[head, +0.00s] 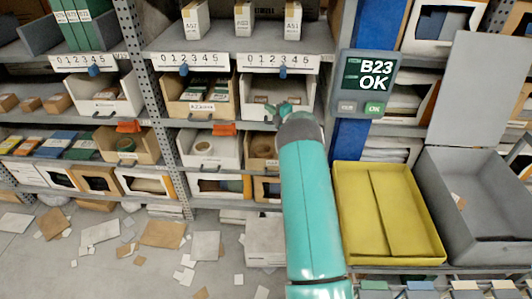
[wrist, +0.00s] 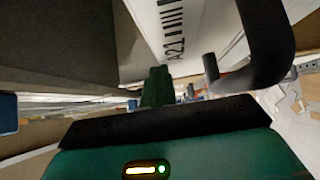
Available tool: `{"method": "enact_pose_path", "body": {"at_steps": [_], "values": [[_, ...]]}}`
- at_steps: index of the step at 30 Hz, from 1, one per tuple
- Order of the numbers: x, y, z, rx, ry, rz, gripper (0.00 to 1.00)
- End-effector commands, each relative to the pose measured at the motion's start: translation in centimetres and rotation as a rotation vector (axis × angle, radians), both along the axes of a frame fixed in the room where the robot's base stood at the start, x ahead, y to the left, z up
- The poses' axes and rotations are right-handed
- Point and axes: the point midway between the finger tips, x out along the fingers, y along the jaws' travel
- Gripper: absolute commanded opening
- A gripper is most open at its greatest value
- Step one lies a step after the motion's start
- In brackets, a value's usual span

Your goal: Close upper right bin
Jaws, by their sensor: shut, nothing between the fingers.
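The upper right bin (head: 254,92) is a white open-topped bin on the upper shelf, under the right-hand number strip. Small items show inside it. In the wrist view a white bin front (wrist: 183,38) with a label reading A21 fills the top, close and tilted. Its dark handle (wrist: 262,50) curves at the right. My gripper (head: 284,108) is at the upper right bin's front, with my arm hiding part of the bin below. In the wrist view my green fingers (wrist: 158,88) are together and empty, under the bin front and left of the handle. Contact cannot be told.
A tan bin (head: 205,112) stands left of the upper right bin; white and tan bins fill the shelf below. A B23 OK display (head: 368,83) hangs to the right. A yellow tray (head: 405,255) and grey open box (head: 470,190) stand lower right. Cardboard scraps litter the floor.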

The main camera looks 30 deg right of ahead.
Motion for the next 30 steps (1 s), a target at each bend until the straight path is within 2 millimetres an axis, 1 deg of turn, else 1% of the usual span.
{"method": "enact_pose_path", "body": {"at_steps": [1,5,8,10,15,22,30], "values": [[0.5,-0.1,0.4,0.001,-0.003,-0.014,0.00],[0.4,0.0,1.4,-0.002,-0.006,-0.012,0.00],[0.1,0.1,3.1,-0.004,-0.012,-0.008,0.00],[-0.2,0.2,4.6,-0.005,-0.015,-0.004,0.00],[-2.6,1.1,7.0,-0.006,-0.017,-0.003,0.00],[-5.0,2.2,9.8,-0.003,-0.011,-0.001,0.00],[-9.4,4.2,11.7,-0.001,-0.006,-0.001,0.00]]}}
